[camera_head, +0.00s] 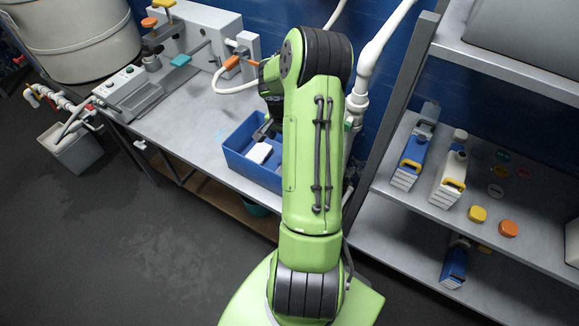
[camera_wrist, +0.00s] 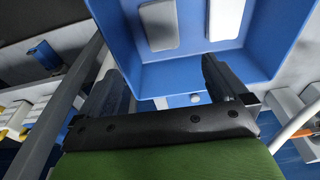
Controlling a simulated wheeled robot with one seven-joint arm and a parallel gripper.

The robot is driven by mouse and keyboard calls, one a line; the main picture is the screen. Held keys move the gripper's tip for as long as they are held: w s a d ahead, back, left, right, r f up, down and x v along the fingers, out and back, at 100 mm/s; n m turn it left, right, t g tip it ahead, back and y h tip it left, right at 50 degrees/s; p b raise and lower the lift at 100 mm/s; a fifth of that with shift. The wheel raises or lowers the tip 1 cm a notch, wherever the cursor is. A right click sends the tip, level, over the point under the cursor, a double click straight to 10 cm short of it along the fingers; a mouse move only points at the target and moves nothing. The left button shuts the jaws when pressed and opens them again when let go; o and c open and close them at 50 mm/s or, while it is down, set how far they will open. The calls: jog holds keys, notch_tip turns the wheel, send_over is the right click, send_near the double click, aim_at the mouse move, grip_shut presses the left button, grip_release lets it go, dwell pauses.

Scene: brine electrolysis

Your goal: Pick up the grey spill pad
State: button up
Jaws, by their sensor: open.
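A blue tray (camera_head: 237,163) stands on the bench, partly hidden behind my arm. One whitish pad (camera_head: 260,152) shows in the head view; the other is hidden there. My gripper (camera_wrist: 168,85) is open and empty, its two dark fingers apart over the tray's near side, clear of both pads. In the head view my arm mostly hides it.
Left of the tray stands a grey apparatus (camera_head: 135,95) with a white hose and coloured handles. Right of my arm, a shelf (camera_head: 400,225) holds bottles (camera_head: 450,178) and coloured caps (camera_head: 478,214). A rack post (camera_head: 395,115) rises between bench and shelf.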

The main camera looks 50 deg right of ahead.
jog(key=f, duration=0.5)
jog(key=d+f+b, duration=0.1)
jog(key=f, duration=0.9)
jog(key=shift+w+d+f, duration=0.15)
jog(key=shift+w+d, duration=0.1)
jog(key=shift+d, duration=0.15)
jog(key=c, duration=1.1)
